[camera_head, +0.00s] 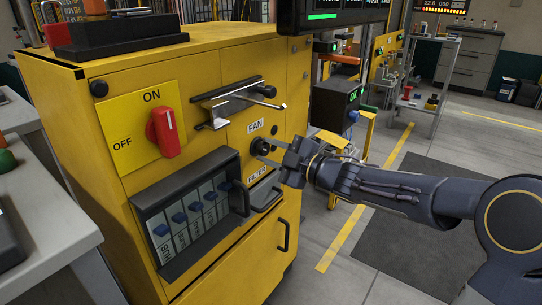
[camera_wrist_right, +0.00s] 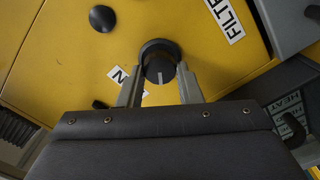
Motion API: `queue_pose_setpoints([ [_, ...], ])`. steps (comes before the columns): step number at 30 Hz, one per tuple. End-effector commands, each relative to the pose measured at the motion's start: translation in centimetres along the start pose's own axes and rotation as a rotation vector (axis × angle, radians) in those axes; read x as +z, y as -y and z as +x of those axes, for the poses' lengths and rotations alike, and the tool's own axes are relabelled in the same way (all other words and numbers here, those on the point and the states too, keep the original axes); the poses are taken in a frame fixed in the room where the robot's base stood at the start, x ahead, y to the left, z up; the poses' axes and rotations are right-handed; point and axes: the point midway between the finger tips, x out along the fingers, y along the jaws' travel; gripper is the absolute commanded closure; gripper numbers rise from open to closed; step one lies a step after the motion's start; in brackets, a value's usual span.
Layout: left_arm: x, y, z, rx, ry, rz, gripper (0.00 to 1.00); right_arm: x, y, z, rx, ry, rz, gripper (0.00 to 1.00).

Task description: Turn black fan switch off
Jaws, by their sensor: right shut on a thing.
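The black fan switch (camera_head: 261,147) is a round knob on the yellow cabinet's face, between the FAN label (camera_head: 255,126) above and the FILTER label (camera_head: 257,172) below. In the right wrist view the knob (camera_wrist_right: 160,68) shows a pale line on its front. My right gripper (camera_head: 273,153) comes in from the right, and its fingers stand on both sides of the knob. In the wrist view the right gripper (camera_wrist_right: 160,85) is shut on the knob. My left gripper is not in view.
A red ON/OFF switch (camera_head: 163,132) sits on a yellow plate at the left. A metal bracket (camera_head: 240,104) juts out above the knob. A slider panel (camera_head: 190,215) and a drawer handle (camera_head: 283,235) lie below. Open floor (camera_head: 345,230) is on the right.

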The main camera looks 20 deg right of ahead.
Motion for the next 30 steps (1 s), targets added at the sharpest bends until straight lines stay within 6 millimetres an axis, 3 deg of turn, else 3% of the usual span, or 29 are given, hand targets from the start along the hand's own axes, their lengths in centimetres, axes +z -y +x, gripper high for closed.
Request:
queue_pose_setpoints([
  [9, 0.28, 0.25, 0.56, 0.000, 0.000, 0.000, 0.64, 0.11, 0.22, -0.03, -0.003, 0.001, -0.104, 0.91],
  [24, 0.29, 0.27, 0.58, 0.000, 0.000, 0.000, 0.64, 0.09, 0.20, -0.03, -0.004, 0.002, -0.120, 0.91],
  [25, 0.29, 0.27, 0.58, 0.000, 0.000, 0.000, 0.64, 0.09, 0.20, -0.03, -0.004, 0.002, -0.120, 0.64],
  [29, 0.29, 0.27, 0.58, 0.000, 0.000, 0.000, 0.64, 0.07, 0.16, -0.02, -0.003, 0.001, -0.119, 0.47],
  [30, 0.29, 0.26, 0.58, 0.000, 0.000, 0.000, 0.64, 0.07, 0.14, -0.02, -0.002, 0.001, -0.119, 0.47],
])
